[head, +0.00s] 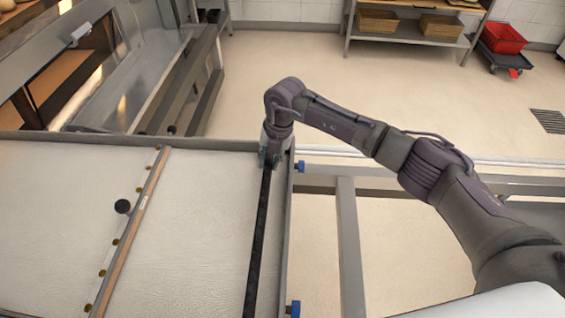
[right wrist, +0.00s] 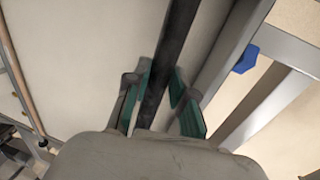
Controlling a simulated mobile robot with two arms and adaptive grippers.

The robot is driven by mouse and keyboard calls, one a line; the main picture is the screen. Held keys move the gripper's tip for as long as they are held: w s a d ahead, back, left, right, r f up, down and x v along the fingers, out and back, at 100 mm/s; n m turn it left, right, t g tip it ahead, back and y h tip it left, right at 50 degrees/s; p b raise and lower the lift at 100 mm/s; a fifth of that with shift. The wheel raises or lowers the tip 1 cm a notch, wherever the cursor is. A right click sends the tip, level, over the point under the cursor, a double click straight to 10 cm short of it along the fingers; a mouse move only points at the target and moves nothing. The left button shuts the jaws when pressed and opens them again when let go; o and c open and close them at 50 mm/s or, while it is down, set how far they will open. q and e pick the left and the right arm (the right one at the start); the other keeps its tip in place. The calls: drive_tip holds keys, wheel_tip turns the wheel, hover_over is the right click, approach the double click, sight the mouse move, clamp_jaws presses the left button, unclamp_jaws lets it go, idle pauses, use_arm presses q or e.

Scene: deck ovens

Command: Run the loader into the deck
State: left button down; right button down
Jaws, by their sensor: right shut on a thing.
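The loader (head: 215,215) is a wide, flat frame with a pale canvas top. It fills the lower left of the head view. A black bar (head: 257,245) runs along its right side. My right gripper (head: 271,158) is shut on this bar near the bar's far end. In the right wrist view, the black bar (right wrist: 181,35) passes between the green finger pads of my right gripper (right wrist: 164,92). The deck oven (head: 120,75) stands beyond the loader at the upper left, with an opening showing a warm-lit inside. My left gripper is not in view.
Metal frame bars (head: 350,245) with blue end caps lie at the right. Open floor (head: 270,75) lies behind, with a shelf of baskets (head: 378,20) and a red crate (head: 502,37) further back.

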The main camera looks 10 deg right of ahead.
drive_tip(key=shift+w+a+r, duration=0.2)
drive_tip(key=shift+a, duration=0.3)
drive_tip(key=c, duration=1.4)
unclamp_jaws()
drive_tip(key=o, duration=0.4)
drive_tip(key=shift+a, duration=0.2)
drive_tip(key=shift+d+r, duration=0.15)
drive_tip(key=shift+d, duration=0.1)
drive_tip(key=r, duration=0.3)
drive_tip(key=d+r, duration=0.1)
drive_tip(key=r, duration=0.3)
drive_tip(key=d+r, duration=0.1)
drive_tip(key=r, duration=0.3)
drive_tip(key=shift+s+r, duration=0.2)
drive_tip(key=shift+s, duration=0.1)
